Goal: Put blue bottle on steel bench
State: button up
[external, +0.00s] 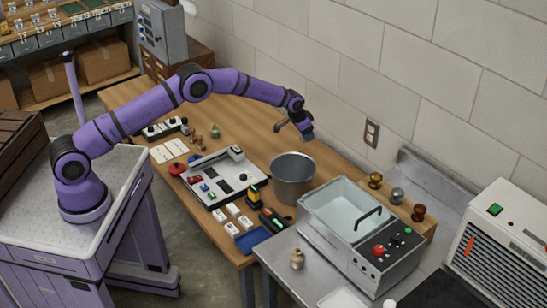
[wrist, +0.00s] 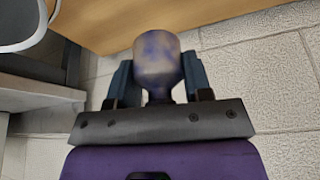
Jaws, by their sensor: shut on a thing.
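My gripper (external: 302,132) is raised above the back part of the wooden table, behind the grey metal bucket. In the wrist view my gripper (wrist: 158,82) is shut on a small bottle (wrist: 157,58) with a mottled blue and beige surface, one finger on each side of it. In the external view the bottle is too small and hidden to make out clearly. The steel bench (external: 283,265) is at the lower right.
The metal bucket (external: 292,178) stands on the wooden table (external: 140,98) near the bench. A steel bath with a control panel (external: 393,247) fills much of the bench. Several knobs (external: 397,196) stand behind it. The block wall (external: 340,60) is close behind my gripper.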

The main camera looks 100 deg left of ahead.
notch_tip(320, 180, up, 21)
jog(key=w+d+m+h, duration=0.1)
jog(key=w+d+m, duration=0.2)
jog(key=d, duration=1.3)
jog(key=w+d+m+h, duration=0.1)
jog(key=w+d+m, duration=0.2)
jog(key=d, duration=1.3)
jog(key=w+d+m+h, duration=0.2)
jog(key=w+d+m, duration=0.2)
jog(key=d, duration=1.2)
jog(key=shift+w+d+f, duration=0.15)
jog(key=shift+w, duration=0.55)
jog(key=shift+w+d+f, duration=0.15)
jog(key=shift+w, duration=0.55)
jog(key=s+d+m+h, duration=0.1)
jog(key=s+d+m, duration=0.25)
jog(key=d, duration=1.55)
send_over(318, 284)
jog(key=s, duration=0.1)
notch_tip(318, 284, down, 10)
jog(key=shift+m, duration=0.45)
jog(key=f, duration=0.7)
jog(key=a+f, duration=0.1)
jog(key=f, duration=0.2)
jog(key=shift+f, duration=0.4)
jog(key=shift+f, duration=0.2)
